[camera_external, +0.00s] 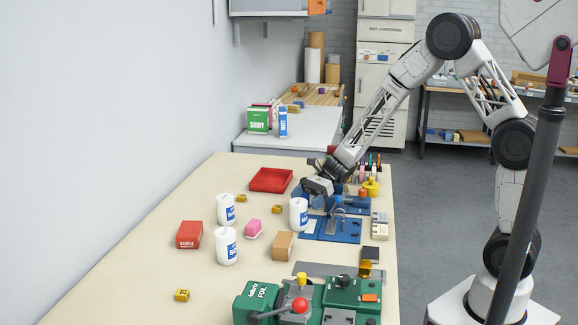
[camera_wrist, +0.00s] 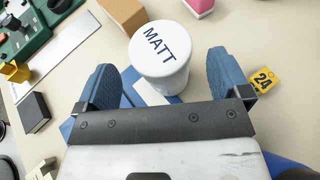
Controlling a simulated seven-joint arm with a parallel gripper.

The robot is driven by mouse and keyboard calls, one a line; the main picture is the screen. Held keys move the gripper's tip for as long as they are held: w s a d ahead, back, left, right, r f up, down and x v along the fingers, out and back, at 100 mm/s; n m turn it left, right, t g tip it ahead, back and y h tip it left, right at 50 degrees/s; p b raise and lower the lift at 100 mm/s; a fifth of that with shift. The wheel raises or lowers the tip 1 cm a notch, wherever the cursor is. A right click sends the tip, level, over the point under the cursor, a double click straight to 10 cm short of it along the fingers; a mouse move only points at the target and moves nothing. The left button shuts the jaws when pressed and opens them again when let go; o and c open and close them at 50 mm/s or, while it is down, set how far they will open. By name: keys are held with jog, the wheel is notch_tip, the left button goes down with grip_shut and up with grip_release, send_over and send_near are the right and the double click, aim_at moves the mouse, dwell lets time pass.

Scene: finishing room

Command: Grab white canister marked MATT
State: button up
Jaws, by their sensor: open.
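The white canister marked MATT (camera_wrist: 160,62) stands upright in the wrist view, with its lettered top towards the camera. It lies between the two blue fingers of my open gripper (camera_wrist: 163,78), with a visible gap on each side. In the external view the white canister nearest my gripper (camera_external: 318,198) stands at the left edge of a blue mat (camera_external: 340,232); its top lettering cannot be read there. My gripper is just behind and above that canister (camera_external: 298,214), tilted down towards it.
Two other white canisters (camera_external: 226,209) (camera_external: 226,246) stand to the left. A tan block (camera_external: 283,246), pink block (camera_external: 253,229), red box (camera_external: 189,235) and red tray (camera_external: 271,180) are on the table. Green machines (camera_external: 340,293) fill the front right. The left front table is mostly clear.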

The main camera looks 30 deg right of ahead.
aim_at(298, 205)
jog(key=shift+x, duration=1.95)
jog(key=c, duration=1.1)
jog(key=shift+c, duration=0.2)
jog(key=shift+r, duration=0.2)
jog(key=shift+r, duration=4.9)
